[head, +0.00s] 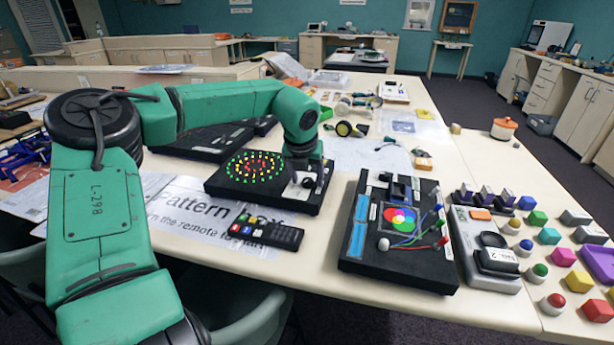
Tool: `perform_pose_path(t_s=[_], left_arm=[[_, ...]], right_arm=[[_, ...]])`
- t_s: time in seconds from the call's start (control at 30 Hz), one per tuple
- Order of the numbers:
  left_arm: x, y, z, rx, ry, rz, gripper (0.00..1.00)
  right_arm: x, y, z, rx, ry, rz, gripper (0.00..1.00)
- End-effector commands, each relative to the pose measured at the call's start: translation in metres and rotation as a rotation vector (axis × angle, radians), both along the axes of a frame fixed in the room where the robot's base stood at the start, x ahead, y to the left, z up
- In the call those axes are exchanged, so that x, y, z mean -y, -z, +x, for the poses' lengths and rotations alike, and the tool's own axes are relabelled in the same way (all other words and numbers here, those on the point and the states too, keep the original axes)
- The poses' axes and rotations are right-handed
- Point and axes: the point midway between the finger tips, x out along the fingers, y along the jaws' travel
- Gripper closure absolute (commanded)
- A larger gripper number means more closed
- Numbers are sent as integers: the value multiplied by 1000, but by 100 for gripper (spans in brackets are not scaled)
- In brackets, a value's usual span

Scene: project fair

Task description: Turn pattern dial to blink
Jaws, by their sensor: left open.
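The pattern box (226,186) is a flat black box on the table with a round cluster of lit red, yellow and green dots. A "Pattern" sheet (185,208) and a black remote (267,231) with coloured buttons lie in front of it. My left gripper (308,182) is over the right end of the box, pointing down at a small pale knob there, likely the dial. The gripper is open. The dial's setting is too small and too covered to read, and I cannot tell whether the fingers touch it. My right gripper is not in view.
Right of the box is a black colour-mixing box (400,275) with knobs and wires. Beyond it are a grey scale (485,262) and several coloured blocks (563,257). Other black boxes (200,143) sit behind. A chair (235,300) stands at the front edge.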

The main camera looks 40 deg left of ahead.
Motion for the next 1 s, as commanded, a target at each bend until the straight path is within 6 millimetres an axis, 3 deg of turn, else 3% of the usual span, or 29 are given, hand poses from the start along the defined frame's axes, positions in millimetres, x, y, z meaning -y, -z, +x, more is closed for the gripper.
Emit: perform_pose_path(t_s=[0.03,0.07,0.2,0.23,0.67,1.0], left_arm=[[0,0,0,0,0,0,33],[0,0,0,0,0,0,41],[0,0,0,0,0,0,94],[0,-1,0,0,0,0,100],[-1,-1,0,2,59,-1,100],[-3,-1,-1,3,290,-2,100]], right_arm=[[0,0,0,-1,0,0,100],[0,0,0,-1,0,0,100],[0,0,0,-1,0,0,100],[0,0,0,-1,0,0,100],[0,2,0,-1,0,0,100],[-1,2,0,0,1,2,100]])
